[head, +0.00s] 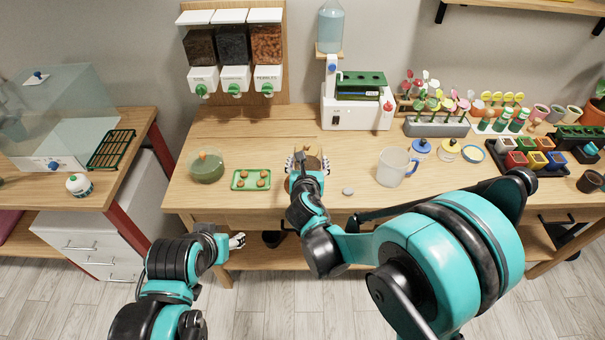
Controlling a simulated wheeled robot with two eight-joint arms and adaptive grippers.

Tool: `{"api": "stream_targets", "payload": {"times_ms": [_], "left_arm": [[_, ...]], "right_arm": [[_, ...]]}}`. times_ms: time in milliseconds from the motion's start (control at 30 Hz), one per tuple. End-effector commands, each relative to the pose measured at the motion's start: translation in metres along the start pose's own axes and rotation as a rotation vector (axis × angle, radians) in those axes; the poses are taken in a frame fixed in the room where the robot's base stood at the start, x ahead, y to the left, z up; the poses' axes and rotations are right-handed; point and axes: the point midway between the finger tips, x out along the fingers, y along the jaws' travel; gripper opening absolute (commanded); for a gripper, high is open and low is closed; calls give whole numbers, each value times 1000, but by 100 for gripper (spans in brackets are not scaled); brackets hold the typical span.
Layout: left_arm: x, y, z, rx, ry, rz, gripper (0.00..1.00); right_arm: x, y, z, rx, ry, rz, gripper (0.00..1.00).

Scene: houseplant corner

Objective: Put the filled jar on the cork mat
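My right gripper (308,164) is over the middle of the wooden table, its fingers spread to either side of a round, brown-topped thing (314,150). That thing looks like the filled jar, but the gripper and wrist hide most of it. I cannot tell whether the fingers press on it. A thin tan rectangle on the table just behind it may be the cork mat (283,142); its colour nearly matches the wood. My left gripper (238,241) is low in front of the table's front edge, away from these things; its finger gap is too small to judge.
A green glass bowl (207,168) and a green tray (251,180) with several brown balls stand to the left. A grey pebble (348,191) and a clear jug (395,167) are to the right. Dispensers (235,79) and a white machine (357,108) stand behind.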

Motion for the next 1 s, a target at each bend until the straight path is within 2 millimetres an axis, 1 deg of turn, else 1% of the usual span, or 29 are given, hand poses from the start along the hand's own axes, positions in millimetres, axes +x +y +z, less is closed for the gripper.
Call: {"api": "stream_targets", "payload": {"times_ms": [33,100,200,267,367,500,600,833,967,1000], "left_arm": [[5,0,4,0,0,0,54],[7,0,5,0,0,0,54],[9,0,6,0,0,0,54],[9,0,7,0,0,0,54],[12,0,8,0,0,0,54],[21,0,15,0,0,0,54],[26,0,18,0,0,0,54],[24,0,17,0,0,0,54],[27,0,20,0,0,0,54],[28,0,20,0,0,0,54]], "right_arm": [[12,6,-5,-1,-1,1,26],[22,12,-7,0,-1,1,26],[31,17,-8,0,-1,0,26],[33,19,-9,0,-1,0,26],[36,19,-15,1,0,0,26],[44,19,-36,1,0,0,26],[48,18,-46,0,-1,0,26],[48,18,-45,1,0,-1,26],[49,18,-49,1,0,-1,26],[49,18,-50,1,0,-1,72]]}}
